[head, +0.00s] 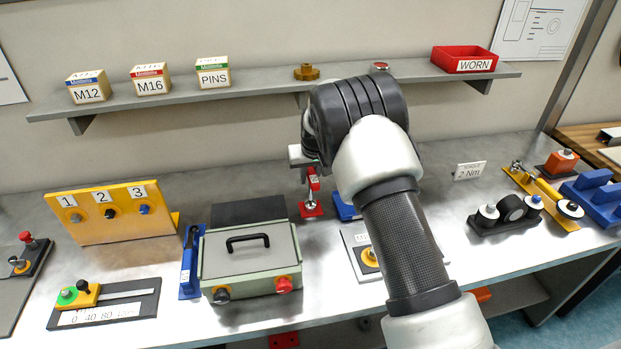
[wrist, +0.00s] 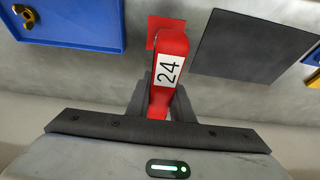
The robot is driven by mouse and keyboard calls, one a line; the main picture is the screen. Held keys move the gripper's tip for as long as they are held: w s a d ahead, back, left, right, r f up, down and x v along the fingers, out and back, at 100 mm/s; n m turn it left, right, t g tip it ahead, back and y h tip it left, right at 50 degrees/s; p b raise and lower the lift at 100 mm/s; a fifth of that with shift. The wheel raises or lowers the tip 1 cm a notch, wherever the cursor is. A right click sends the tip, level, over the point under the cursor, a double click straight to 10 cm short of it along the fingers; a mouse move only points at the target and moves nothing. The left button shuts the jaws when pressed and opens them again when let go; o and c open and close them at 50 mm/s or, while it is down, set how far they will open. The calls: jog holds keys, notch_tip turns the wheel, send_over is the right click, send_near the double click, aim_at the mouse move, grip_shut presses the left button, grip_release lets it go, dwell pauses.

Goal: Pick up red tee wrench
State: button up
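The red tee wrench (wrist: 170,45) carries a white label reading 24. In the wrist view it lies between the two dark fingers of my gripper (wrist: 161,100). The fingers flank it closely on both sides, but whether both press on it cannot be told. In the head view the wrench (head: 313,186) stands upright above a small red square base (head: 311,209) on the bench. My gripper (head: 302,156) is at its upper end, and my arm hides part of the gripper.
A green-grey box with a black handle (head: 249,267) stands left of the wrench, with a dark panel (head: 249,211) behind it. A blue tray (wrist: 70,25) lies close by. The grey shelf (head: 250,87) runs above, behind my wrist.

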grip_shut()
jog(key=shift+r, duration=0.15)
